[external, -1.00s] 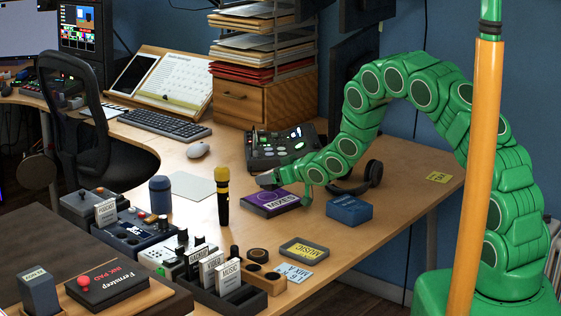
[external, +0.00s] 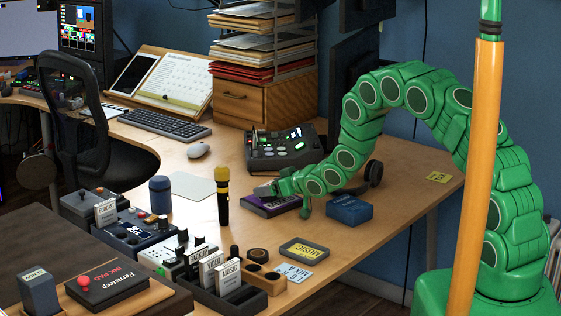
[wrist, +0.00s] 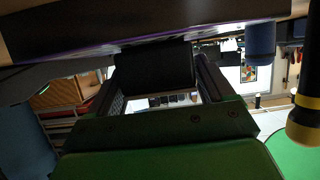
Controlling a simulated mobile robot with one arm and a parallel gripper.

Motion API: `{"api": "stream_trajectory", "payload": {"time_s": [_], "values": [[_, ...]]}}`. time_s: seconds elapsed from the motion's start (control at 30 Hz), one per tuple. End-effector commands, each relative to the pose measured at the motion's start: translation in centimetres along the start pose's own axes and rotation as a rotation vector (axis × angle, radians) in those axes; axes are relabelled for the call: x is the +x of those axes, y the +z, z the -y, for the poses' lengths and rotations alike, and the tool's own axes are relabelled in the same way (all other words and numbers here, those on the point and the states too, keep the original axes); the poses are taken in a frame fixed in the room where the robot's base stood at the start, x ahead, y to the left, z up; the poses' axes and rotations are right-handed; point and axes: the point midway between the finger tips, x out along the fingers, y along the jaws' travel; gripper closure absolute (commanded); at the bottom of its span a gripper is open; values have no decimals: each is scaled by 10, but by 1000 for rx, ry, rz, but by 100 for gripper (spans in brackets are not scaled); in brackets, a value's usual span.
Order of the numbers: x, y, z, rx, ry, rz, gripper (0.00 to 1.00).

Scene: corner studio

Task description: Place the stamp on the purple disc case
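The purple disc case (external: 254,206) lies flat on the desk. My arm covers much of its top and its label. My gripper (external: 268,190) is low over the far left part of the case. In the upside-down wrist view, the case's dark edge (wrist: 60,45) runs across the top. The gripper's two dark fingers (wrist: 152,88) stand on either side of a black block (wrist: 150,65), which appears to be the stamp, held close to the case. Whether it touches the case is not clear. The stamp cannot be made out in the external view.
A microphone (external: 223,198) stands upright just left of the case. A blue box (external: 349,210) lies to its right, headphones (external: 373,173) behind that, and a mixer (external: 282,148) behind the case. A label holder (external: 225,290) stands at the front. Clear desk lies between case and yellow-labelled case (external: 304,250).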

Motion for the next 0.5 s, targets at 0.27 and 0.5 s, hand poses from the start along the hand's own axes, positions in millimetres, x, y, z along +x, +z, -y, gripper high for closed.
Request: {"api": "stream_trajectory", "payload": {"time_s": [0.27, 0.5], "values": [[0, 0, 0, 0, 0, 0, 3], [-4, -3, 0, 0, 1, 0, 3]]}}
